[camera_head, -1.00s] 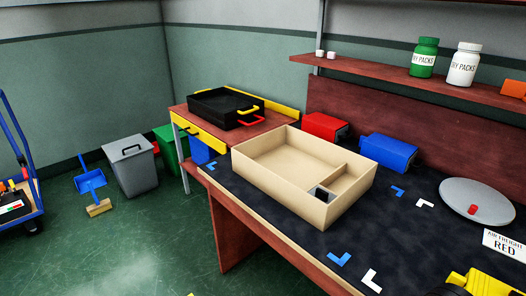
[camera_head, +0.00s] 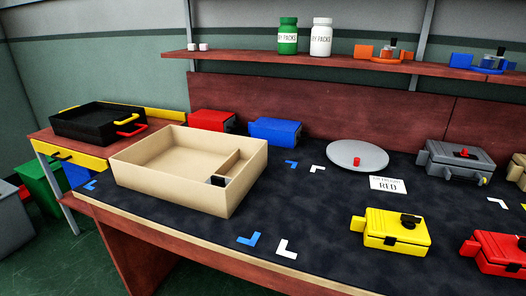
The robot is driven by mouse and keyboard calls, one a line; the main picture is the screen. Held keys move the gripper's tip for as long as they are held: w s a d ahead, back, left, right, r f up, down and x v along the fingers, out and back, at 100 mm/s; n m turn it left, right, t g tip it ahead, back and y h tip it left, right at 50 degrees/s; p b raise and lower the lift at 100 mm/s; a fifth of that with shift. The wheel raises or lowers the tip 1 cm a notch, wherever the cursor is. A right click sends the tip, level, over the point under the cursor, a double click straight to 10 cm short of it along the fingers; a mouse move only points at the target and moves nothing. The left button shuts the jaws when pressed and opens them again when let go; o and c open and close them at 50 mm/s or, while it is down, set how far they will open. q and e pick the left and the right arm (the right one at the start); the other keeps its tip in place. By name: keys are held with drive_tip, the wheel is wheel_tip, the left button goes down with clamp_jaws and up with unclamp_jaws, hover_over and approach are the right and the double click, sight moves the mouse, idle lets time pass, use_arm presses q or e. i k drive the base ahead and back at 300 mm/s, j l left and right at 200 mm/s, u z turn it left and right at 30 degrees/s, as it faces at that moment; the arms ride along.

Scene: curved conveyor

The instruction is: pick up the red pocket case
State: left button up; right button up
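A red case (camera_head: 495,252) with a dark fitting on top lies on the dark work surface at the lower right, cut off by the right edge of the picture. It looks like the red pocket case, though its full shape is hidden. A red box (camera_head: 212,122) also stands at the back of the table, behind the tan tray. A card (camera_head: 391,185) reading RED lies in front of a round grey plate. Neither of my grippers is in view.
A yellow case (camera_head: 395,230) sits left of the red case; a grey case (camera_head: 460,160) stands behind. The tan divided tray (camera_head: 170,196) holds a small dark item. A blue box (camera_head: 275,131) and the grey plate (camera_head: 345,150) are farther back. The front middle surface is mostly clear.

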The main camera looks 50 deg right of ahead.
sight(494, 253)
drive_tip(key=z, duration=3.1)
